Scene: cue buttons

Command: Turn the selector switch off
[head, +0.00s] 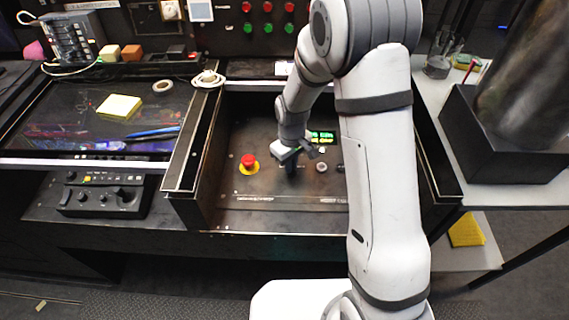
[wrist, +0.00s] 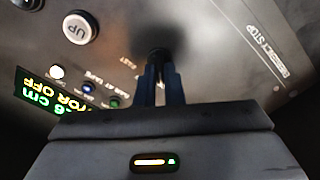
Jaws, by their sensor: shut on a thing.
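The selector switch (wrist: 158,52) shows in the wrist view as a small black knob on the dark panel, in shadow and partly covered by the fingers. My gripper (wrist: 160,72) is shut on this knob, with its two narrow fingers pointing at the panel. Which way the knob is turned cannot be told. A lit display (wrist: 42,105) in the wrist view shows green and yellow text, upside down, partly reading "OFF".
The red mushroom button (head: 249,160) on a yellow ring sits left of my gripper. A round pale button (head: 321,168) sits to its right. An "UP" button (wrist: 80,27) and small lamps (wrist: 87,88) are close by. Raised walls (head: 196,150) border the panel.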

